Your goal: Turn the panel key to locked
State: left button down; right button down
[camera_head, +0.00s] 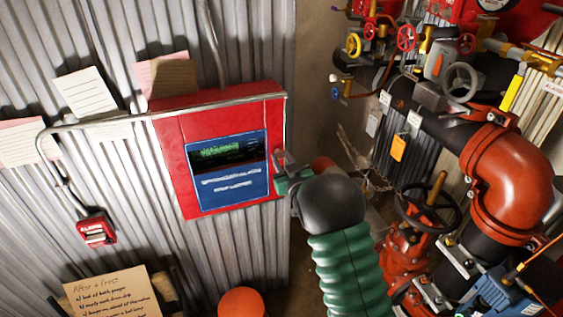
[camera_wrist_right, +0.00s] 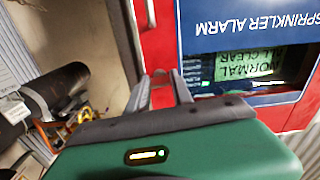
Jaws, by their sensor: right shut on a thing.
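The red sprinkler alarm panel (camera_head: 172,160) hangs on the corrugated wall, with a blue face (camera_head: 235,187) and a dark display. In the wrist view the blue face (camera_wrist_right: 300,32) reads "SPRINKLER ALARM" upside down, and its green screen (camera_wrist_right: 248,65) reads "NORMAL" and "ALL CLEAR". My right gripper (camera_head: 281,170) is at the panel's right edge, beside the blue face. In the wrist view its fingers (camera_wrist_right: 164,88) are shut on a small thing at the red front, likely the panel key. The key is mostly hidden between the fingers, so its turn cannot be read. My left gripper is out of view.
Red pipework (camera_head: 510,170) with valves and a black handwheel (camera_head: 427,208) stands close on the right. A small red alarm box (camera_head: 96,230) and paper notes (camera_head: 86,92) are on the wall at left. A conduit (camera_head: 110,117) runs along the panel's top.

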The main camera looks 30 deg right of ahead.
jog(key=n+b, duration=0.8)
jog(key=b, duration=0.1)
jog(key=f+n+b, duration=0.1)
jog(key=n+b, duration=0.3)
jog(key=n, duration=0.1)
jog(key=shift+b, duration=0.4)
jog(key=shift+r+n+b, duration=0.15)
jog(key=shift+n+b, duration=0.7)
jog(key=shift+n, duration=0.15)
jog(key=shift+r+n+b, duration=0.1)
jog(key=shift+n+b, duration=0.75)
jog(key=shift+n, duration=0.15)
jog(key=c, duration=1.5)
grip_release()
jog(key=o, duration=0.4)
jog(key=shift+w, duration=0.1)
jog(key=shift+r, duration=0.1)
